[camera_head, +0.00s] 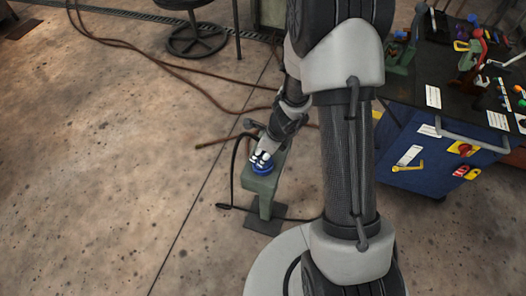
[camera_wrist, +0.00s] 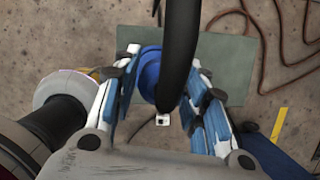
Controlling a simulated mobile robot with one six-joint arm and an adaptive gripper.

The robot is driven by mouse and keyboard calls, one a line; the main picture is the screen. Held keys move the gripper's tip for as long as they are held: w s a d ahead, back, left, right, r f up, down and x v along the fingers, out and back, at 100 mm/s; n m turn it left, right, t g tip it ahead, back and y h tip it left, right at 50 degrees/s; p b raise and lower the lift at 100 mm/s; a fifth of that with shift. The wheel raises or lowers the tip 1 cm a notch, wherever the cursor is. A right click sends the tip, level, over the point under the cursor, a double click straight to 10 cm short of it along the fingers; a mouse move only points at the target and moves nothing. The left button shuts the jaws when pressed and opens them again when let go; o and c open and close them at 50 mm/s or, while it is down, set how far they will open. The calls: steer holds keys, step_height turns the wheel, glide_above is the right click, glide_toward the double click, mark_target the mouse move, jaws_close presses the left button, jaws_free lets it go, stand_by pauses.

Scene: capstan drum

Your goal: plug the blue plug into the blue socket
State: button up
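My gripper (camera_head: 261,157) points down at the top of a green pedestal (camera_head: 262,190). In the wrist view its two fingers (camera_wrist: 165,70) stand on either side of the blue plug (camera_wrist: 149,76) and appear closed on it. A thick black cable rises from the plug toward the camera and covers its right part. In the head view, blue (camera_head: 262,169) shows just under the fingertips, at the pedestal top. I cannot tell plug from blue socket there, nor how deep the plug sits. The green top (camera_wrist: 226,65) lies behind the fingers in the wrist view.
A blue tool cabinet (camera_head: 440,160) with a crowded dark top stands to the right. A black cable (camera_head: 232,175) loops beside the pedestal to the floor. Brown hoses (camera_head: 165,68) and a stool (camera_head: 195,38) are behind. The floor at left is clear.

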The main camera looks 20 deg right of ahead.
steer(key=o, duration=0.3)
steer(key=shift+r, duration=0.15)
steer(key=v, duration=1.1)
steer(key=shift+s+r, duration=0.15)
steer(key=shift+r, duration=0.2)
steer(key=shift+d, duration=0.1)
